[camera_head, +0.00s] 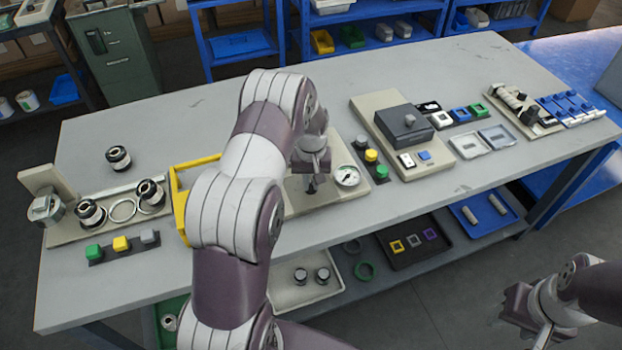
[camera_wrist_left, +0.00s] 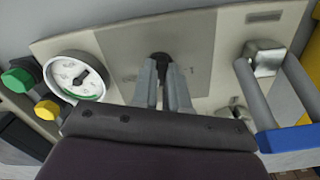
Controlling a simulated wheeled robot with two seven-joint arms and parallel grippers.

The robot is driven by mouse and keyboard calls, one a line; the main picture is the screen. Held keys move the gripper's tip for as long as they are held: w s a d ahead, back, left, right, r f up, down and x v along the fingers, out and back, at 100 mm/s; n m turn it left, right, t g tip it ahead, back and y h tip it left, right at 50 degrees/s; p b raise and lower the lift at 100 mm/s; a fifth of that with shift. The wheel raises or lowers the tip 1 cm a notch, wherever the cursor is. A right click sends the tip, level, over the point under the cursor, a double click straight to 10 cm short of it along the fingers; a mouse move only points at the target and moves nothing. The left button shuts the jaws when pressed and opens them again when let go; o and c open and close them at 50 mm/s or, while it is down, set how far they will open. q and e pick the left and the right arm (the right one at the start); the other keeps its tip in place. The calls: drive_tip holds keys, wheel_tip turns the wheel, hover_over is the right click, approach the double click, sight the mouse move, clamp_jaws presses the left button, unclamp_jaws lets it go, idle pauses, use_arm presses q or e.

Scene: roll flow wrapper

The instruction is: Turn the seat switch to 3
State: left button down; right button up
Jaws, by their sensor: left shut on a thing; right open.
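The seat switch shows in the left wrist view as a small black knob (camera_wrist_left: 160,60) on a grey plate of the beige panel (camera_wrist_left: 110,38). My left gripper (camera_wrist_left: 163,72) is shut on this knob, its two fingers pointing down to the panel. Small marks lie beside the knob, but the number it points to is too small to tell. In the head view my left gripper (camera_head: 311,186) is over the panel (camera_head: 330,201), and my arm hides part of it. My right gripper (camera_head: 515,312) is open and empty, away from the table at the lower right.
A round white gauge (camera_head: 347,175) sits on the panel, right of my left gripper. A yellow frame (camera_head: 181,204) is to the left. A grey box (camera_head: 404,122) stands farther right.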

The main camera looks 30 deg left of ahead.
sight(311, 184)
use_arm(q)
drive_tip(key=shift+n, duration=2)
drive_tip(key=c, duration=1.1)
unclamp_jaws()
drive_tip(key=shift+c, duration=0.2)
wheel_tip(311, 184, up, 13)
drive_tip(key=shift+f+b, duration=0.15)
drive_tip(key=shift+b, duration=0.25)
